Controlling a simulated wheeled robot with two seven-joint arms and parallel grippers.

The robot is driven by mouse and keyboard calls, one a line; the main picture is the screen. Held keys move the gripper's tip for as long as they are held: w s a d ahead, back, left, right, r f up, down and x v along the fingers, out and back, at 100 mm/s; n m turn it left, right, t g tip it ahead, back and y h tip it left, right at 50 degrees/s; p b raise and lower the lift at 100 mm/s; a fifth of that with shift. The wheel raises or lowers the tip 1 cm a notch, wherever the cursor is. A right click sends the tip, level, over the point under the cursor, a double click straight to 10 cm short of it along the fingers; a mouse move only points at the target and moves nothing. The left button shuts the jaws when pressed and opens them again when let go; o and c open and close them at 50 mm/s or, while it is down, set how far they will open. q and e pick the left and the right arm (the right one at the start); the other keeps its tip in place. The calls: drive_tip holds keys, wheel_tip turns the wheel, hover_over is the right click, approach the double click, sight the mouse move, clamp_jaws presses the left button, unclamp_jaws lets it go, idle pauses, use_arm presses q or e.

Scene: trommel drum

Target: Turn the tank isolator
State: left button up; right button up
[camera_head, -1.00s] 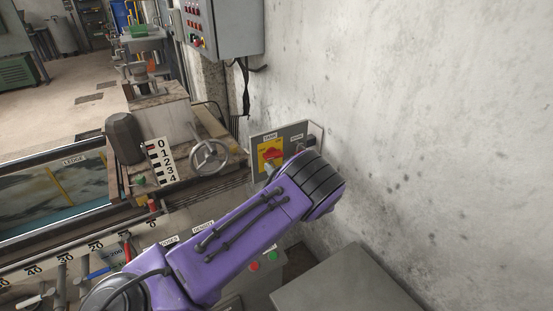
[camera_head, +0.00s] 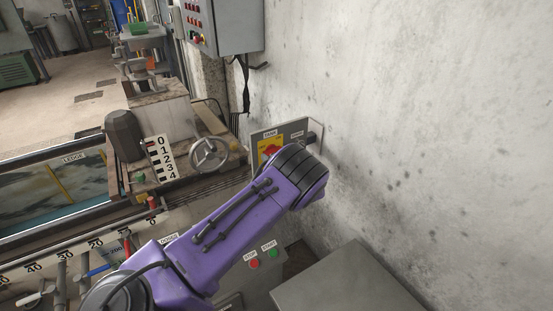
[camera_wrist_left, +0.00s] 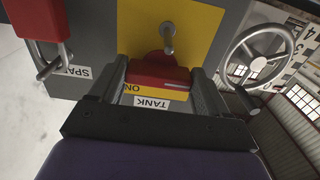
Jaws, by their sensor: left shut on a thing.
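The tank isolator is a red handle on a yellow plate (camera_head: 264,153), set in a grey panel on the wall. The arm partly covers it in the head view. In the left wrist view the picture is upside down, with the red handle (camera_wrist_left: 157,70) in front of the yellow plate beside upside-down "ON" and "TANK" labels. My left gripper (camera_wrist_left: 160,82) is shut on the handle, one dark finger on each side. A small metal ring-ended piece (camera_wrist_left: 168,38) sticks out by the handle. In the head view the fingers are hidden behind my purple wrist.
A red padlock (camera_wrist_left: 40,25) hangs beside the "SPARE" label. A spoked handwheel (camera_head: 209,154) and number scale (camera_head: 160,157) stand left of the panel. A control box (camera_head: 222,25) is above. Red and green buttons (camera_head: 261,258) and a grey cabinet top (camera_head: 345,285) are below.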

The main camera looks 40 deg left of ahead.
use_arm(q)
drive_tip(key=o, duration=1)
drive_tip(key=shift+d, duration=0.1)
drive_tip(key=v, duration=1)
drive_tip(key=shift+d+b, duration=0.25)
drive_tip(key=shift+b, duration=0.15)
use_arm(e)
drive_tip(key=shift+f, duration=0.5)
